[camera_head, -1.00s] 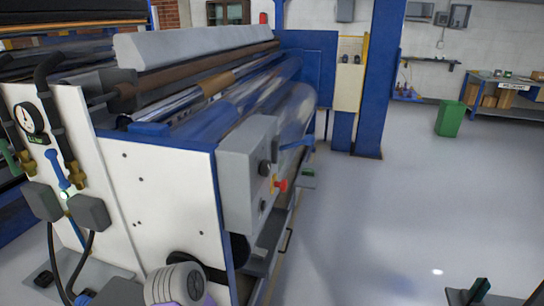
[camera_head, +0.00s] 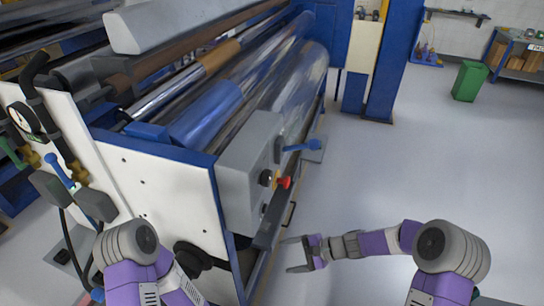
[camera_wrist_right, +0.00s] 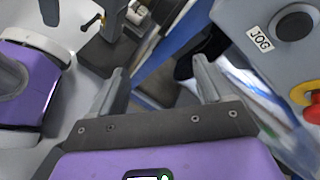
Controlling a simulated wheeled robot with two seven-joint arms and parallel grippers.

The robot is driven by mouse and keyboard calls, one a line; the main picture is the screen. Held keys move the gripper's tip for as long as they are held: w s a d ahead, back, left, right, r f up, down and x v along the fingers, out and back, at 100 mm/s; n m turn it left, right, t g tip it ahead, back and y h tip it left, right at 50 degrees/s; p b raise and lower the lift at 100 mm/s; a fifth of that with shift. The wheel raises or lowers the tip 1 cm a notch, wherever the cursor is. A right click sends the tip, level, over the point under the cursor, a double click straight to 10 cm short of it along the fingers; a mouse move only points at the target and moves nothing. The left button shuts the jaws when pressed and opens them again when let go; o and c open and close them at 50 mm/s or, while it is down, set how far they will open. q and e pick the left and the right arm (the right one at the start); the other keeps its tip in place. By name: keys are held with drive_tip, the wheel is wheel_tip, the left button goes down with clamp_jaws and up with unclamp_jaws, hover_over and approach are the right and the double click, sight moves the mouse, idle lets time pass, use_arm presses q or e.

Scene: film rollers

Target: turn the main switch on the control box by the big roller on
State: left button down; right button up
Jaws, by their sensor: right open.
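The grey control box (camera_head: 236,192) is mounted at the end of the big roller (camera_head: 300,85). Its right-hand face carries a black knob (camera_head: 265,178), a red button (camera_head: 284,182) and a lower black knob (camera_head: 264,209). A blue lever (camera_head: 302,146) sticks out beside the box. I cannot tell which control is the main switch. My right gripper (camera_head: 293,255) is open and empty, below and right of the box, apart from it. In the right wrist view, the box (camera_wrist_right: 262,50) shows at upper right with a JOG knob (camera_wrist_right: 293,25) and the red button (camera_wrist_right: 313,113). My left gripper is out of view.
The machine's white side panel (camera_head: 165,190) and blue frame stand left of the box. A rail with a handle (camera_head: 290,213) runs low under the roller. Open grey floor (camera_head: 400,170) lies to the right. A green bin (camera_head: 468,82) stands far right.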

sight(271, 179)
drive_tip(key=w+d+r+t+y+p, duration=0.1)
drive_tip(key=w+r+t+y+p, duration=0.2)
drive_tip(key=r, duration=0.8)
drive_tip(key=w+r+t+y+p, duration=0.1)
drive_tip(key=w+r+y, duration=0.2)
drive_tip(key=w+r, duration=0.55)
drive_tip(key=shift+m, duration=0.4)
drive_tip(key=a+r, duration=0.1)
drive_tip(key=a, duration=0.1)
drive_tip(key=a+r, duration=0.1)
drive_tip(key=a, duration=0.4)
drive_tip(key=shift+s+r+p, duration=0.3)
drive_tip(key=shift+s+r, duration=0.05)
drive_tip(key=shift+r, duration=0.05)
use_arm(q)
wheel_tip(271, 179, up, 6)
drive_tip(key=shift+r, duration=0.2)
use_arm(e)
drive_tip(key=shift+d, duration=0.1)
drive_tip(key=c, duration=1.1)
drive_tip(key=shift+o, duration=0.2)
